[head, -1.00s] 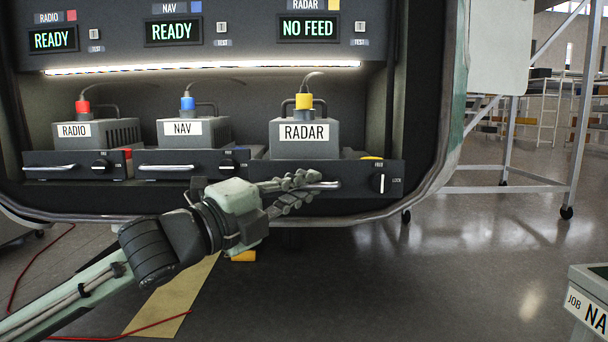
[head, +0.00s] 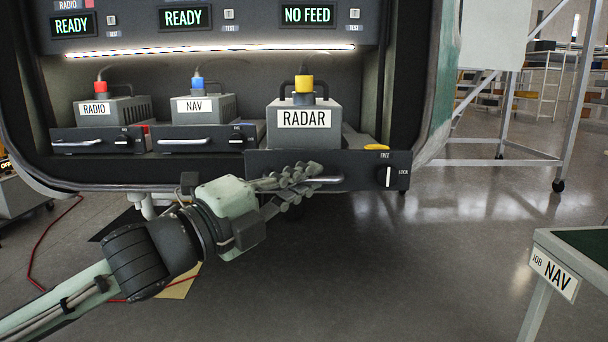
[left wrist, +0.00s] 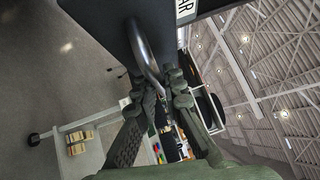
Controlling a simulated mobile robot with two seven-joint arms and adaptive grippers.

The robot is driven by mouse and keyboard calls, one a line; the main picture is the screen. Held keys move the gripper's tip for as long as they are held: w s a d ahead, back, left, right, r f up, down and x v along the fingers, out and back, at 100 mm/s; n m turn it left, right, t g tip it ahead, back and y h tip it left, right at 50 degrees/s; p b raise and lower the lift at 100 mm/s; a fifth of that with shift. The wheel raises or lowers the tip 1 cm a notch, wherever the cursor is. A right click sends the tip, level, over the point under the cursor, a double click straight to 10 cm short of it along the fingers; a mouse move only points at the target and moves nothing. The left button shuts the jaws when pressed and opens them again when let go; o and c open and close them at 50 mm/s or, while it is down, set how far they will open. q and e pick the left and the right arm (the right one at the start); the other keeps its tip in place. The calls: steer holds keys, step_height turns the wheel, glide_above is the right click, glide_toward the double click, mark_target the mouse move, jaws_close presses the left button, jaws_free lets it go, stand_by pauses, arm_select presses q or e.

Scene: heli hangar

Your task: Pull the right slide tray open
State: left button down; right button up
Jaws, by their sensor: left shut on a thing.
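The right slide tray (head: 355,172) has a dark front with a bar handle (head: 328,180) and a knob (head: 388,176) whose white pointer stands upright, toward FREE. It carries the grey RADAR unit (head: 305,136) with a yellow plug on top, and its front stands out nearer to me than the two trays on the left. My left gripper (head: 300,181) is shut on the handle, its fingers partly hiding it. In the left wrist view the fingers (left wrist: 160,92) close around the curved handle (left wrist: 146,58). My right gripper is not in view.
The RADIO tray (head: 90,146) and the NAV tray (head: 200,146) sit farther back in the rack. A green-topped table marked NAV (head: 556,275) stands at lower right. A red cable (head: 38,262) lies on the floor at left.

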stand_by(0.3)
arm_select(q)
steer(key=c, duration=1.6)
jaws_free()
steer(key=v, duration=0.7)
steer(key=shift+s+a, duration=0.2)
